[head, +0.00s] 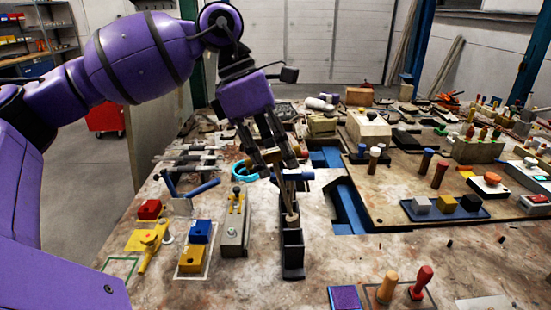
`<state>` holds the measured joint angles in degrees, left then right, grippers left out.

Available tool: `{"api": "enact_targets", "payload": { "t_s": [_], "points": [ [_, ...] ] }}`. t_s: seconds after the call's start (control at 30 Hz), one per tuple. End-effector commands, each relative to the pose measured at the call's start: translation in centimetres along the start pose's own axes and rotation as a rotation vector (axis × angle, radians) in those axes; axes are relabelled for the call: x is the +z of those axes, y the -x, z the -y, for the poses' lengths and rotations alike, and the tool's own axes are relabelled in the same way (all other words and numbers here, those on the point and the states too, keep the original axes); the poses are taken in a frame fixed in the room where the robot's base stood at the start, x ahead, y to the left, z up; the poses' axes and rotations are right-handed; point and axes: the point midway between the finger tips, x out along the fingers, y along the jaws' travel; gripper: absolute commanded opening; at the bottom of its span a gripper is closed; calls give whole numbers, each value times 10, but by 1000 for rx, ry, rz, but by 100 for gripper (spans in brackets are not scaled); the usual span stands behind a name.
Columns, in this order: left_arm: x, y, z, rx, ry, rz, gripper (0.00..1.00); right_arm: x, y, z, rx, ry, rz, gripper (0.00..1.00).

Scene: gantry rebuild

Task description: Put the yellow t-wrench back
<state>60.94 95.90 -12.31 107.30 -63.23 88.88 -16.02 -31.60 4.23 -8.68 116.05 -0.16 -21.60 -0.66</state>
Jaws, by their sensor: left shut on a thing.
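My left gripper (279,168) is shut on a slim tan-yellow thing with a shaft, which I take to be the yellow t-wrench (287,196). The fingers hide part of it, so its crossbar is hard to make out. Its shaft points down, slightly tilted, to a narrow dark holder (293,262) with open compartments. The lower end is at the holder's far part; I cannot tell how deep it sits. My right gripper is out of view.
Left of the holder stand a grey block (233,236) with a yellow fitting, a blue-and-yellow block (193,260) and a yellow tool-like piece (149,251). A blue-edged board (391,216) with several handles lies right. Bare tabletop shows in front of the holder.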

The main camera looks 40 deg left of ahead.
Motion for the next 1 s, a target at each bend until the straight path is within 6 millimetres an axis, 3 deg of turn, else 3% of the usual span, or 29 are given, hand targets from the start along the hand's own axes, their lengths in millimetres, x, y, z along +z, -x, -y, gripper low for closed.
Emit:
{"api": "enact_targets", "payload": {
  "t_s": [1.0],
  "points": [
    [-18,-47,-8,-1,0,0,0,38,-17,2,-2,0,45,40]
  ]
}}
